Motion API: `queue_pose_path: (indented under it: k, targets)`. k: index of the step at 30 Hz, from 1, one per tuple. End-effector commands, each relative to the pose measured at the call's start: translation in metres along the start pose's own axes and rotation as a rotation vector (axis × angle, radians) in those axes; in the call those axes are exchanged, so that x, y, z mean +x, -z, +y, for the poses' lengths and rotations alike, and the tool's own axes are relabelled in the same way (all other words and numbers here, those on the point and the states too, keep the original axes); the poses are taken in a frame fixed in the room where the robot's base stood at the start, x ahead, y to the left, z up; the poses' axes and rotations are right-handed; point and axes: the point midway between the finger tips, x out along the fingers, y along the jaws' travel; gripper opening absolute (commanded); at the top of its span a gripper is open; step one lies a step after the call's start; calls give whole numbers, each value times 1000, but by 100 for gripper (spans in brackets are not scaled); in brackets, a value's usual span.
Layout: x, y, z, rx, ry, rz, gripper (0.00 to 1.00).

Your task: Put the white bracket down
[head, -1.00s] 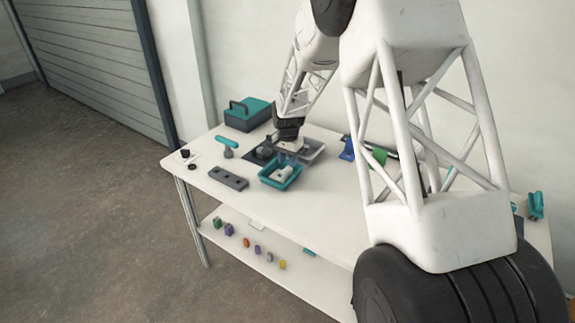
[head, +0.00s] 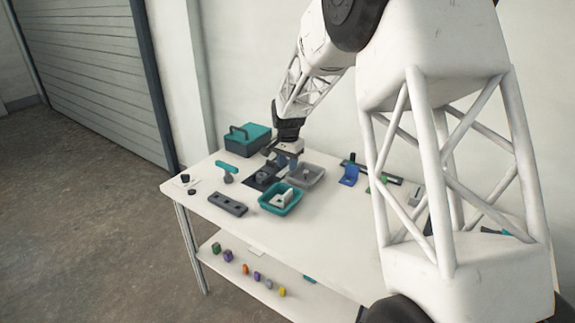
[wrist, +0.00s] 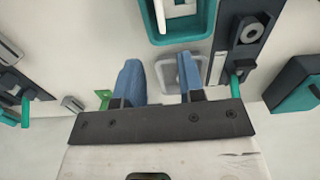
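The white bracket (head: 284,200) lies in the teal tray (head: 268,207) on the table. The wrist view shows the bracket (wrist: 180,10) at the top edge, partly cut off, inside the teal tray (wrist: 211,30). My gripper (head: 287,163) is above the table, behind the teal tray and beside the grey tray. In the wrist view, the two blue fingers of my gripper (wrist: 158,65) stand apart with nothing held between them. The gripper is clear of the bracket.
A grey tray (head: 315,183) stands behind the teal one. A dark fixture plate (head: 257,182), a dark bar with holes (head: 228,205) and a teal-lidded toolbox (head: 247,140) are to the left. A blue bracket (head: 348,176) stands to the right. The table front is clear.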

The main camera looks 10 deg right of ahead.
Motion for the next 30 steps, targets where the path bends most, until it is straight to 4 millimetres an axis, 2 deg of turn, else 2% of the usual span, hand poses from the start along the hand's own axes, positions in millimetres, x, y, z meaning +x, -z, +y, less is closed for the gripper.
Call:
queue_pose_path:
  k: [11, 17, 23, 30]
  targets:
    - [0, 0, 0, 0, 0, 0, 36]
    - [-9, -6, 6, -14, 4, 4, 36]
    - [-35, -26, 27, -59, 13, 17, 36]
    - [-79, -67, 68, -148, 30, 41, 36]
